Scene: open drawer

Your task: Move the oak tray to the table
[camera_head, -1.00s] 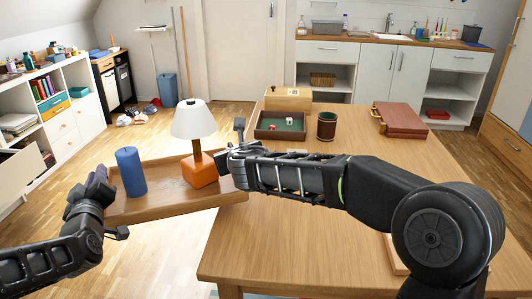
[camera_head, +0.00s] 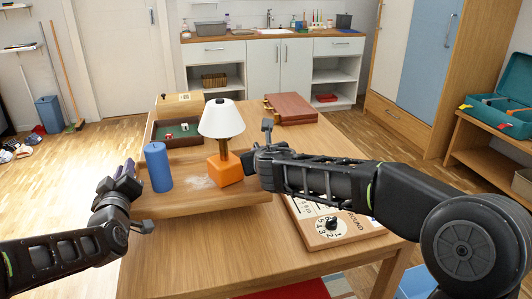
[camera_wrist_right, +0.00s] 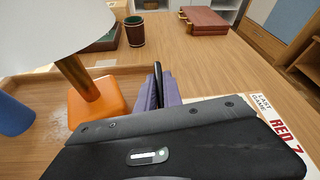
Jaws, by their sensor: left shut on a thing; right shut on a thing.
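The oak tray (camera_head: 185,208) is held between my two arms over the near left part of the wooden table (camera_head: 250,250). It carries a blue cylinder (camera_head: 158,168) and an orange-based lamp (camera_head: 224,170) with a white shade. My left gripper (camera_head: 125,182) is shut on the tray's left end. My right gripper (camera_head: 262,160) is shut at its right end, beside the lamp; its purple fingers (camera_wrist_right: 158,92) show in the right wrist view. The fingertips' grip is mostly hidden. I cannot tell whether the tray touches the tabletop.
On the table are a dice tray (camera_head: 165,134), a wooden box (camera_head: 180,104), a reddish-brown case (camera_head: 290,108) and a scoreboard (camera_head: 325,228) at the right under my arm. A dark cup (camera_wrist_right: 134,30) shows in the right wrist view. The near tabletop is clear.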

